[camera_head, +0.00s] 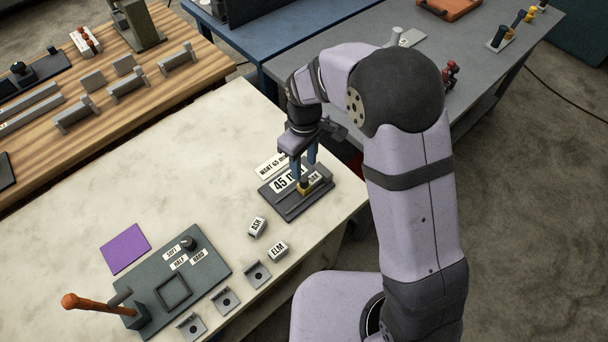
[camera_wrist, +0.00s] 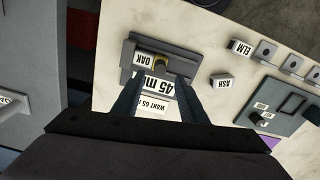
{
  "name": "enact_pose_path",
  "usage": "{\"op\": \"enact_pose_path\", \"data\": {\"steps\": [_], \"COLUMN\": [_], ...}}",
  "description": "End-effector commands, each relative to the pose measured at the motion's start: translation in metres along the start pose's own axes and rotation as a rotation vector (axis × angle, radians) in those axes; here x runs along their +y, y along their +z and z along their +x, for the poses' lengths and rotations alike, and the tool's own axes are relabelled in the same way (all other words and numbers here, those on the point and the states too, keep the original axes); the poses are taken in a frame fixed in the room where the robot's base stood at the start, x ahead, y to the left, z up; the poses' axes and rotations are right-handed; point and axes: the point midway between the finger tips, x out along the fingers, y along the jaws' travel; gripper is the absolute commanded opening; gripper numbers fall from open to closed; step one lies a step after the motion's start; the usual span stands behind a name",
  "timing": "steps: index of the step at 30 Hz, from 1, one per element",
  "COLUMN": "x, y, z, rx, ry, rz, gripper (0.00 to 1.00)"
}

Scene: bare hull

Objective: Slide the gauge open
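The gauge (camera_head: 289,211) is a dark grey slab near the right end of the pale bench, with a "45 mm" label (camera_head: 287,182) on it. A yellow piece (camera_head: 304,189) sits on it, and a block marked "OAK" (camera_head: 315,177) is beside that piece. In the wrist view the gauge (camera_wrist: 195,66) lies ahead of my fingers, with the yellow piece (camera_wrist: 161,57) at its middle. My gripper (camera_head: 304,172) points down over the gauge, its two blue fingers apart. In the wrist view the gripper (camera_wrist: 160,82) shows nothing clamped between the fingers. Whether the fingertips touch the gauge is unclear.
A "WANT 65 mm" card (camera_head: 270,166) lies behind the gauge. Blocks marked "ASH" (camera_head: 257,227) and "ELM" (camera_head: 278,250) stand left of it, near several grey holders (camera_head: 258,274). A plate with an orange-handled lever (camera_head: 95,305) and a purple square (camera_head: 125,248) are farther left.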

Motion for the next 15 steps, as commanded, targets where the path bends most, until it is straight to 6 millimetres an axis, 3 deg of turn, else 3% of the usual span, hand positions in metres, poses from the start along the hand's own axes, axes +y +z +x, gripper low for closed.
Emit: {"op": "enact_pose_path", "data": {"steps": [15], "x": [-0.001], "y": [0.001], "z": [0.056], "rx": [-0.002], "ry": [-0.001], "rz": [0.002], "gripper": [0.39]}}
